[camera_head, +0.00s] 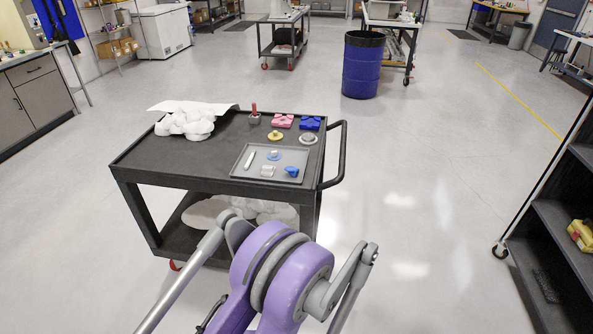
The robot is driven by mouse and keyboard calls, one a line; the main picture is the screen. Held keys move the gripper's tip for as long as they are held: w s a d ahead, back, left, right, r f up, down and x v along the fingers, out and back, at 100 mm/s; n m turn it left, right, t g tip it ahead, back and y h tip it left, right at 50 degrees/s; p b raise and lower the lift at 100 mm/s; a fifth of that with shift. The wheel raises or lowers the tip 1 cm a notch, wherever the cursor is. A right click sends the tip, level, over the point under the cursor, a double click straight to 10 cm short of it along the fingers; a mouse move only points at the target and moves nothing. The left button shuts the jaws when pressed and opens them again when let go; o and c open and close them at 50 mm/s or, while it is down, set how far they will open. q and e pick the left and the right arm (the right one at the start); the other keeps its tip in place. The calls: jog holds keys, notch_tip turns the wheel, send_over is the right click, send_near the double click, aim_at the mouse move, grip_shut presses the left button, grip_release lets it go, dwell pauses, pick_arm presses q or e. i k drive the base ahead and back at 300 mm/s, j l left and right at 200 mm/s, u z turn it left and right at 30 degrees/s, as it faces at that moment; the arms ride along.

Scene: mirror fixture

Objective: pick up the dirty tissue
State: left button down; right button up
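A crumpled white heap (190,121), which looks like tissue or cloth, lies at the far left of the black cart's top (150,160). A flatter white sheet (181,106) lies behind it. I cannot tell from here which piece is dirty. More pale crumpled material (265,210) sits on the cart's lower shelf, partly hidden by the cart and by my own purple and grey links. Neither of my grippers shows in the head view.
The cart's handle (343,155) juts right. A blue barrel (362,68) stands behind, a dark shelf (560,215) at right. Floor between is clear.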

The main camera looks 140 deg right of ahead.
aim_at(267, 170)
jog(key=k+z, duration=0.1)
jog(key=z, duration=4.45)
jog(key=i+j+z, duration=0.35)
jog(key=i+j, duration=0.2)
jog(key=i+j+z, duration=0.2)
jog(key=j, duration=0.2)
jog(key=i+j+z, duration=0.15)
jog(key=j, duration=0.25)
jog(key=i+j+z, duration=0.2)
jog(key=j, duration=0.25)
jog(key=i+j+z, duration=0.2)
jog(key=j, duration=0.25)
jog(key=i, duration=0.1)
